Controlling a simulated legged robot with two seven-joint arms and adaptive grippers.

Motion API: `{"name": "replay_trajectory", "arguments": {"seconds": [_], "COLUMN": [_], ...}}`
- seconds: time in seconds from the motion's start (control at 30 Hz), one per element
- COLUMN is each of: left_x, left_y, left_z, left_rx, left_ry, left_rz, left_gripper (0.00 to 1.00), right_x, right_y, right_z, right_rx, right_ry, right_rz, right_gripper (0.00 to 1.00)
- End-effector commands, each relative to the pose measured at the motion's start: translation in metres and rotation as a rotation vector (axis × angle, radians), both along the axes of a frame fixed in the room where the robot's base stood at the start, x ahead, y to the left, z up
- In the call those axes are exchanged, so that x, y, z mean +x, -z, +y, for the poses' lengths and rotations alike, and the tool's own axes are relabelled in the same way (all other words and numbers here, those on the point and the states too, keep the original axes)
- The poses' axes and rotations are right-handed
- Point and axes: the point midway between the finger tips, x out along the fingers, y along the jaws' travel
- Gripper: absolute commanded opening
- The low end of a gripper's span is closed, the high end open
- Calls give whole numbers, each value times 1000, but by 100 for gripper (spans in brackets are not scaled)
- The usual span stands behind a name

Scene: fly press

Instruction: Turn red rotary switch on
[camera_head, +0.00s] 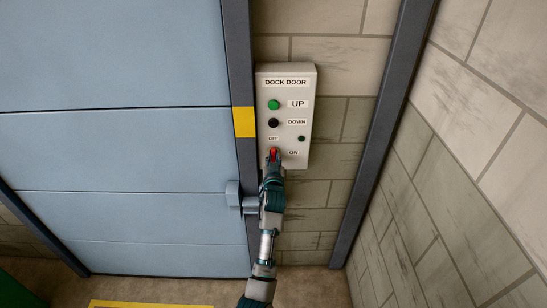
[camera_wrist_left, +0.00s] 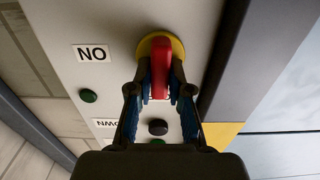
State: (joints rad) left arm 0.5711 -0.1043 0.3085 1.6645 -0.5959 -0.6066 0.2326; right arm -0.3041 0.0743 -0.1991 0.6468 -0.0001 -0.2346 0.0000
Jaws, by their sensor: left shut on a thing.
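The red rotary switch (camera_head: 273,154) sits at the bottom of the pale "DOCK DOOR" control box (camera_head: 286,84) on the wall, between the OFF and ON labels. In the left wrist view, the switch (camera_wrist_left: 160,68) is a red handle on a yellow round base, lying along the picture's vertical. My left gripper (camera_head: 272,163) is at the switch, with its two fingers shut on either side of the red handle; they also show in the left wrist view (camera_wrist_left: 160,92). The gripper hides part of the switch in the head view. My right gripper is not in view.
A green UP button (camera_head: 273,104), a black DOWN button (camera_head: 273,123) and a small dark green button (camera_head: 301,139) are on the box. A blue panelled door (camera_head: 120,150) is to the left. A grey post (camera_head: 385,130) and block wall (camera_head: 480,150) stand to the right.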

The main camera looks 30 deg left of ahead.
Motion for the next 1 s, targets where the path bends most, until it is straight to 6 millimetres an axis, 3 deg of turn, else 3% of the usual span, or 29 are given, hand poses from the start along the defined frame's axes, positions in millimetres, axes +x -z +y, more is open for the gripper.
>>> {"name": "replay_trajectory", "arguments": {"seconds": [0.2, 1.0], "left_x": [1, 5], "left_y": [-1, 2], "left_z": [-1, -8], "left_rx": [73, 690], "left_ry": [1, 4], "left_rz": [46, 423], "left_gripper": [0, 0], "right_x": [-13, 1], "right_y": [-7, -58], "right_z": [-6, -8], "right_rx": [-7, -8], "right_ry": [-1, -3], "right_rz": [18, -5], "right_gripper": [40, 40]}}
